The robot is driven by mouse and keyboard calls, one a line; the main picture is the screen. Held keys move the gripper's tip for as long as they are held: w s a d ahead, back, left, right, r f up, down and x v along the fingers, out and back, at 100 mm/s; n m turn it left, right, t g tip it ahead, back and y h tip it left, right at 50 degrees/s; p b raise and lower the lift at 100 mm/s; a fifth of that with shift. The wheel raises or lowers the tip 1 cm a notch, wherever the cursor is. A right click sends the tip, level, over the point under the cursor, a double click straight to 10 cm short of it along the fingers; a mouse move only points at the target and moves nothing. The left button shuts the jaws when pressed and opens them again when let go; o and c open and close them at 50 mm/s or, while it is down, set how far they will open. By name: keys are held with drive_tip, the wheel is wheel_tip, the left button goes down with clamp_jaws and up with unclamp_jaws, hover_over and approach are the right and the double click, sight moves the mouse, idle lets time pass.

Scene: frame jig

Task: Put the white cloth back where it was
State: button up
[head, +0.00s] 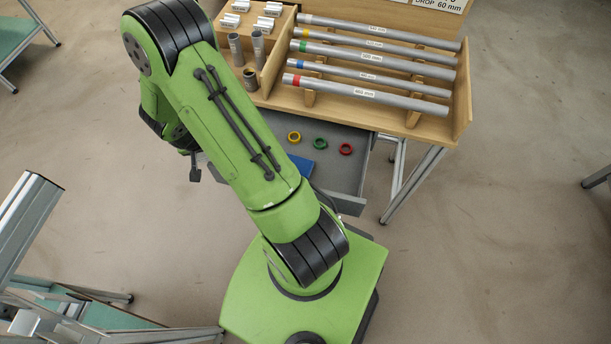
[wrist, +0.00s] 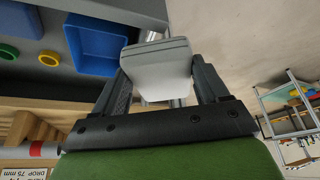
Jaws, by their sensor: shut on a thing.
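My gripper (wrist: 162,66) is shut on the white cloth (wrist: 158,80), a folded pale block between its two dark fingers in the wrist view. The cloth overlaps the near right part of a blue tray (wrist: 97,40) in that view; I cannot tell how far above or beside the tray it is. In the head view the blue tray (head: 301,165) shows partly behind my arm, in the open grey drawer (head: 345,180). My gripper and the cloth are hidden by my arm in the head view.
The drawer holds a yellow ring (head: 294,137), a green ring (head: 320,143) and a red ring (head: 345,149). Above it, a wooden rack (head: 462,105) carries several grey tubes with coloured bands. An aluminium frame (head: 30,215) stands at left.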

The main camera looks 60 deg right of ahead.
drive_tip(key=s+d+f+m+g+h+b, duration=0.1)
drive_tip(key=s+d+f+m+g+b, duration=0.2)
drive_tip(key=s+d+m, duration=0.9)
drive_tip(key=s+d+r+m+g+y+b, duration=0.1)
drive_tip(key=s+m+g+y+b, duration=0.1)
drive_tip(key=s+m, duration=0.55)
drive_tip(key=s+d+r+m+g+y+b, duration=0.1)
drive_tip(key=s+d+m+g, duration=0.2)
drive_tip(key=s, duration=0.8)
drive_tip(key=shift+m, duration=0.75)
drive_tip(key=f+b, duration=0.1)
drive_tip(key=f, duration=0.2)
drive_tip(key=a+f+b, duration=0.1)
drive_tip(key=f, duration=0.2)
drive_tip(key=f+b, duration=0.1)
drive_tip(key=f, duration=0.2)
drive_tip(key=shift+s+a+f, duration=0.3)
drive_tip(key=shift+a+f, duration=0.05)
drive_tip(key=shift+a, duration=0.05)
drive_tip(key=shift+d+f, duration=0.1)
drive_tip(key=shift+f, duration=0.2)
drive_tip(key=shift+r, duration=0.1)
drive_tip(key=o, duration=0.9)
drive_tip(key=shift+o, duration=0.2)
